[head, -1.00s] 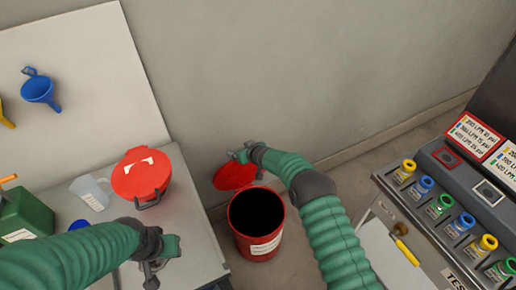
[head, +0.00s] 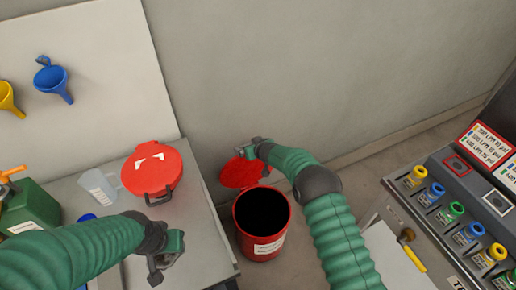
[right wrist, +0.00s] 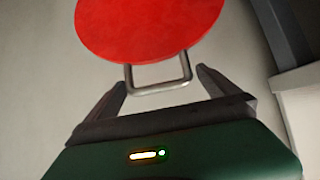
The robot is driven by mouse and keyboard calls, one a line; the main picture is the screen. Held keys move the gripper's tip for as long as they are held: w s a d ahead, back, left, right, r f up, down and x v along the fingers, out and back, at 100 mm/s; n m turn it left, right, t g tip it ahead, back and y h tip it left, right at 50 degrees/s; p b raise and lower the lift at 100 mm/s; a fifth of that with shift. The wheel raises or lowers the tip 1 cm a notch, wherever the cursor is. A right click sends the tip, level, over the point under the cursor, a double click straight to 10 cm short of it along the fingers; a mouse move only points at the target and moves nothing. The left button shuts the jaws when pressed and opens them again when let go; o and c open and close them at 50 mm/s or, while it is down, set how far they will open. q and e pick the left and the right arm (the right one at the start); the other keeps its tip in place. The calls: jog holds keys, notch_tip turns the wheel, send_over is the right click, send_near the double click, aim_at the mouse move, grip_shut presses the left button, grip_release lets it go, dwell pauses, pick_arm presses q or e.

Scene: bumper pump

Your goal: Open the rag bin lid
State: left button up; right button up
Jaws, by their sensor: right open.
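The red rag bin (head: 260,245) stands on the floor between the table and the pump console, its dark mouth uncovered. Its round red lid (head: 240,174) is swung up behind the mouth, toward the wall. My right gripper (head: 245,150) is at the lid's upper edge. In the right wrist view the lid (right wrist: 150,25) has a metal loop handle (right wrist: 160,88), and my open right gripper (right wrist: 161,80) has a finger on each side of it with gaps showing. My left gripper (head: 157,272) is over the table; its jaw state is unclear.
The table holds a red lidded container (head: 152,175), a clear jug (head: 99,187) and a green can (head: 30,208). Funnels (head: 52,80) hang on a white board. The pump console (head: 450,200) stands at right. The wall is close behind the lid.

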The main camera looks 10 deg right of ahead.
pick_arm(q)
jog(key=shift+s+d+f, duration=0.1)
jog(key=shift+d, duration=0.05)
pick_arm(e)
jog(key=v, duration=1.6)
jog(key=shift+d, duration=0.25)
jog(key=shift+w, duration=0.2)
